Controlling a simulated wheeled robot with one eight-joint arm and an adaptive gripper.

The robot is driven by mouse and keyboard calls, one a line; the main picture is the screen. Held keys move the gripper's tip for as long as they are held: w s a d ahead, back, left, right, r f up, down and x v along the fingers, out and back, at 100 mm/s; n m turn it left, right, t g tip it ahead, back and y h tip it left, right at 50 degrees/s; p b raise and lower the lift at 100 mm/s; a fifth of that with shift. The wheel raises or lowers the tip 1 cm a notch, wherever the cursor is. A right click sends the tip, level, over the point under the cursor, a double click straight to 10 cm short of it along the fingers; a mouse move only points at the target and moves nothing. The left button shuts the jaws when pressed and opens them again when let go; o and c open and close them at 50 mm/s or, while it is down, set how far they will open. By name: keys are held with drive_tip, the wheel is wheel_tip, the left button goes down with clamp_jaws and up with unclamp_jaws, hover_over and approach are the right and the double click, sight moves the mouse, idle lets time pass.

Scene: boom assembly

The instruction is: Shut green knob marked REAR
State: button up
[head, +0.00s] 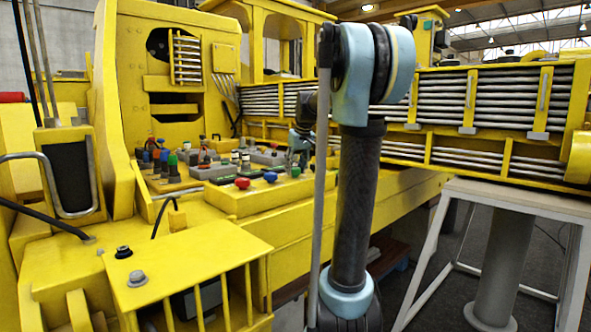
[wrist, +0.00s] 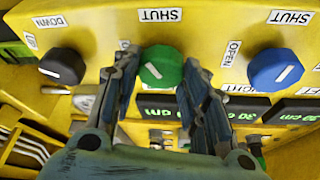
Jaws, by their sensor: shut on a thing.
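The green knob (wrist: 160,66) is on a yellow panel in the wrist view, with a white line on its face that stands at a slant. An upside-down SHUT label (wrist: 160,16) is above it, and an OPEN label (wrist: 231,53) is to its right. My gripper (wrist: 159,72) has one finger on each side of the green knob and is shut on it. In the head view the green knob (head: 295,172) is small, just below my gripper (head: 300,143). I cannot read a REAR marking in either view.
In the wrist view a black knob (wrist: 62,66) sits left of the green one and a blue knob (wrist: 275,69) right. Displays (wrist: 245,108) lie below. In the head view a red knob (head: 243,183) and several levers (head: 173,165) share the console.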

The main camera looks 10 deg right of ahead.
drive_tip(key=m+h, duration=0.1)
drive_tip(key=m, duration=0.1)
drive_tip(key=m+h, duration=0.1)
drive_tip(key=m, duration=0.2)
drive_tip(key=shift+w+a+m, duration=0.1)
drive_tip(key=shift+a+m, duration=0.05)
drive_tip(key=shift+m, duration=0.15)
idle(0.4)
drive_tip(key=o, duration=1.1)
drive_tip(key=shift+c, duration=0.2)
drive_tip(key=v, duration=1.1)
drive_tip(key=shift+a+r, duration=0.2)
drive_tip(key=shift+r, duration=0.15)
drive_tip(key=shift+s+f, duration=0.1)
drive_tip(key=shift+s, duration=0.15)
